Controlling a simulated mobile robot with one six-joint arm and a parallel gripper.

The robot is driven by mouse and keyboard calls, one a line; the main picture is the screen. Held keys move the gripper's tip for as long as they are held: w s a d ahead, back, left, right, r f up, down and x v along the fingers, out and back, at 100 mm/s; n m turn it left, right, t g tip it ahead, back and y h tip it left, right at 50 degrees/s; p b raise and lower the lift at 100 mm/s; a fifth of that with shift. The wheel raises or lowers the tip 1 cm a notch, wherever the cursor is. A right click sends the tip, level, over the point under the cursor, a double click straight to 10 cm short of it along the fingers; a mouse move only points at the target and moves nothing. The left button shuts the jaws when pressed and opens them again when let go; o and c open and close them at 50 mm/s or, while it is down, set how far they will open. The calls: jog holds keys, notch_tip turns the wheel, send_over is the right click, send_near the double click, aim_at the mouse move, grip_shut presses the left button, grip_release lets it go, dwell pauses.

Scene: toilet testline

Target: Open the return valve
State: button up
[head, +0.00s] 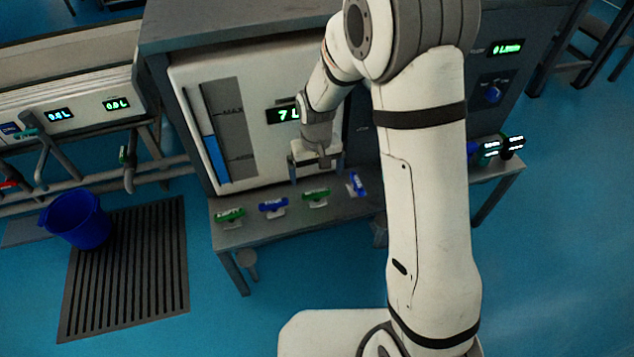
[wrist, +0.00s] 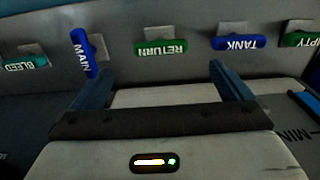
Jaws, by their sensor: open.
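The return valve has a green handle marked RETURN (wrist: 160,47), lying level in the wrist view, where its lettering is upside down. It also shows in the head view as the green handle (head: 316,195), third from the left on the shelf below the tank panel. My gripper (head: 317,174) is above and behind this handle in the head view. In the wrist view my gripper's two fingers (wrist: 160,70) are wide apart, with nothing between them. The RETURN handle lies ahead of the gap, apart from the fingers.
The blue MAIN handle (wrist: 83,52) stands turned across, left of RETURN in the wrist view. The blue TANK handle (wrist: 238,42) and green EMPTY handle (wrist: 301,40) are to the right, the BLEED handle (wrist: 27,63) far left. A blue bucket (head: 76,220) stands left.

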aim_at(316, 191)
notch_tip(316, 191, down, 8)
jog(key=b, duration=0.3)
jog(key=shift+r, duration=0.1)
jog(key=shift+c, duration=0.4)
jog(key=c, duration=0.9)
